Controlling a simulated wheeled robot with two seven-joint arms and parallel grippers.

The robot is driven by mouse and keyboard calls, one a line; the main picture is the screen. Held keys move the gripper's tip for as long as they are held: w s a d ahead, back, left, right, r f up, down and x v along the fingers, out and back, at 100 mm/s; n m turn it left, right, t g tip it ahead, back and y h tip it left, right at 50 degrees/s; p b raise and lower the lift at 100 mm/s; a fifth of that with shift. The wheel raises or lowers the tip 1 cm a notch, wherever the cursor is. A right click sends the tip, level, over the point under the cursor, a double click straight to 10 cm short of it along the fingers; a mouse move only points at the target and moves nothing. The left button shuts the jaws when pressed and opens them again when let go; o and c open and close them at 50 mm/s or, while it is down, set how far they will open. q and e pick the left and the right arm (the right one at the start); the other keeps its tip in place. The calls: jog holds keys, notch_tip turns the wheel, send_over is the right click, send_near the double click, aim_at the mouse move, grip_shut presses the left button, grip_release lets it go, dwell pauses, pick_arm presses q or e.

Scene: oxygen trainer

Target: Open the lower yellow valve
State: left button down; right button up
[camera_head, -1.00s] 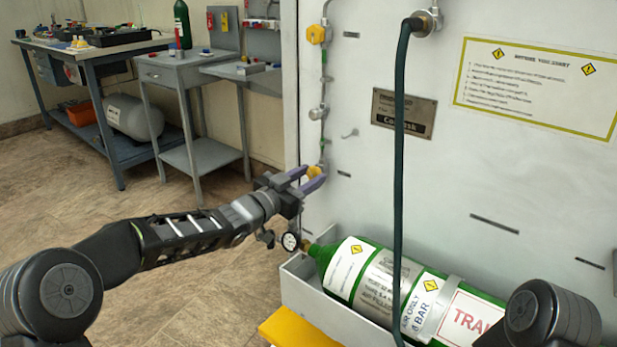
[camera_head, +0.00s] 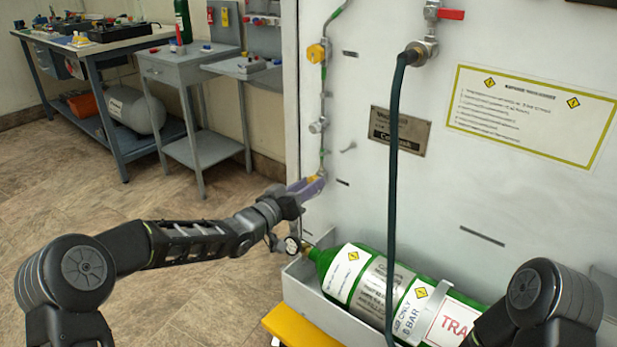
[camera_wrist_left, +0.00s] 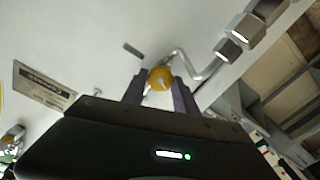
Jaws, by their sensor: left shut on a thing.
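The lower yellow valve (camera_head: 313,179) sits low on the thin pipe near the left edge of the white panel. My left gripper (camera_head: 309,186) is shut on it, and its purple fingers partly hide the knob in the head view. In the left wrist view the yellow knob (camera_wrist_left: 160,78) lies between the two fingertips (camera_wrist_left: 160,92). The upper yellow valve (camera_head: 317,53) is higher on the same pipe, clear of the gripper. My right gripper is outside the view; only part of my right arm shows at the lower right.
A green gas cylinder (camera_head: 341,274) with a gauge (camera_head: 292,245) lies in a grey tray below the valve. A dark hose (camera_head: 392,200) hangs down the panel (camera_head: 480,200). A red-handled valve (camera_head: 450,14) is at the top. Workbenches stand back left.

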pick_arm(q)
jog(key=shift+n, duration=0.5)
jog(key=c, duration=0.9)
grip_release()
jog(key=shift+c, duration=0.2)
jog(key=p+v, duration=0.2)
jog(key=v, duration=0.5)
jog(key=shift+s+a, duration=0.25)
jog(key=shift+s, duration=0.05)
